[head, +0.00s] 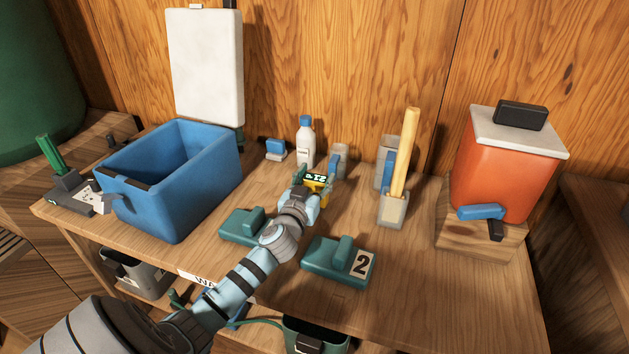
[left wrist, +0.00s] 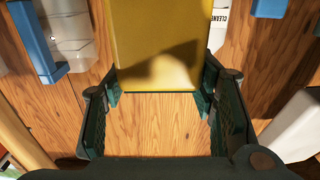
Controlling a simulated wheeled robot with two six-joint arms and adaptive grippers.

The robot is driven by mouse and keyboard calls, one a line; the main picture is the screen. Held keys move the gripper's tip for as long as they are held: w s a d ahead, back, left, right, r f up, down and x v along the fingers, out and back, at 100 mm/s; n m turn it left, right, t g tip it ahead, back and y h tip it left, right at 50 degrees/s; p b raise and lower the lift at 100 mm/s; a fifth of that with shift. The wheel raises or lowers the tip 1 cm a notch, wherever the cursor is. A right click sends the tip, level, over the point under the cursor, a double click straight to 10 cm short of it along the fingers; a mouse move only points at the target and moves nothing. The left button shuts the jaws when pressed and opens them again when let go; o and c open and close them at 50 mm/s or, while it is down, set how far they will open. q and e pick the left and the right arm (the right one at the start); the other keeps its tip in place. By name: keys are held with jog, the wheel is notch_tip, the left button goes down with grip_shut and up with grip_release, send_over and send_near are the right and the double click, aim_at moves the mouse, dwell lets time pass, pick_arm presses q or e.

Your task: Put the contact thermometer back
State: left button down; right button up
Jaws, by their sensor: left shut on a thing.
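The contact thermometer (head: 318,181) is a small yellow device with a dark lit display, in the middle of the bench in the head view. My left gripper (head: 306,192) is shut on it. In the left wrist view its plain yellow body (left wrist: 160,45) sits between the two dark finger pads, with wood grain behind it. The display faces up in the head view, and its digits are too small to read surely. Whether its underside touches the bench is hidden. My right gripper is not in view.
Behind the thermometer stand a white bottle (head: 306,145) and a grey-and-blue holder (head: 338,162). To the right, a grey holder (head: 393,212) has a wooden stick. Green blocks (head: 336,266) lie in front. A blue bin (head: 178,205) is left, an orange dispenser (head: 500,180) right.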

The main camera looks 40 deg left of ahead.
pick_arm(q)
jog(key=c, duration=0.7)
grip_release()
jog(key=v, duration=1.2)
jog(key=shift+r, duration=0.1)
